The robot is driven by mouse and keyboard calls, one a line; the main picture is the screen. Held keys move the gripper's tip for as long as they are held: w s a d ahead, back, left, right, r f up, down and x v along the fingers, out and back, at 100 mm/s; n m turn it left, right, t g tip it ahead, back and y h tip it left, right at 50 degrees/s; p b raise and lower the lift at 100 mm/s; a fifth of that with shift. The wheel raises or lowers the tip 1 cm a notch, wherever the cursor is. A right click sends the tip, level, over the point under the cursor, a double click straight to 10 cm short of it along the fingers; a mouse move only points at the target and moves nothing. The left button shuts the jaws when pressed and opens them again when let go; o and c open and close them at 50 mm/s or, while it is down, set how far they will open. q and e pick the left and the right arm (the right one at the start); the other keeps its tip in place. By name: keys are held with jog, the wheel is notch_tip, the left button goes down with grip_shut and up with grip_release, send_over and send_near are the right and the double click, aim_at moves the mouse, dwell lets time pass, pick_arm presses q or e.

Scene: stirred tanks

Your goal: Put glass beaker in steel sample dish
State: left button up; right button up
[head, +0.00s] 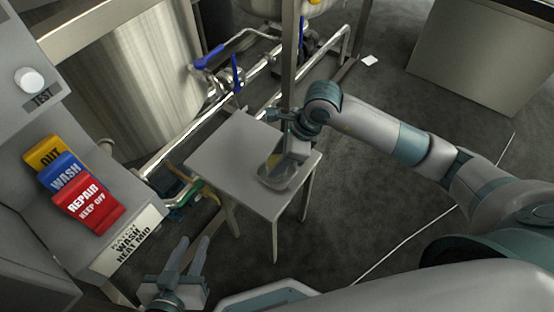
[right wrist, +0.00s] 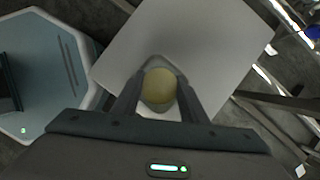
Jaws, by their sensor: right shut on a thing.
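The steel sample dish (head: 279,181) is a shiny shallow vessel near the front right edge of a small grey table. The glass beaker (head: 272,160), with yellowish contents, shows at the dish, partly hidden by my right gripper (head: 288,153). In the right wrist view the beaker (right wrist: 160,86) is a round yellowish disc between the two fingers of the right gripper, which is shut on it. Part of the dish shows around it; whether the beaker touches the dish bottom cannot be told. My left gripper (head: 188,256) is open and empty, low in front of the table.
The grey table (head: 228,150) is otherwise bare. Pipes with blue-handled valves (head: 208,57) and a steel tank (head: 140,75) stand behind it. Red, blue and yellow signs (head: 88,204) sit on a grey panel at left. Floor right of the table is clear.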

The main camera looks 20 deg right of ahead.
jog(key=o, duration=1.2)
pick_arm(q)
jog(key=shift+w+d+r, duration=0.15)
jog(key=shift+r, duration=0.05)
pick_arm(e)
jog(key=shift+d+r, duration=0.15)
jog(key=shift+r, duration=0.25)
pick_arm(q)
jog(key=s+f, duration=0.1)
jog(key=s+a+f+g, duration=0.1)
jog(key=s+f+g+p, duration=0.1)
jog(key=shift+a+f+y, duration=0.25)
jog(key=shift+a+y, duration=0.05)
jog(key=shift+a, duration=0.05)
pick_arm(e)
jog(key=v, duration=1.1)
jog(key=shift+s+d+r, duration=0.1)
jog(key=shift+s+d, duration=0.05)
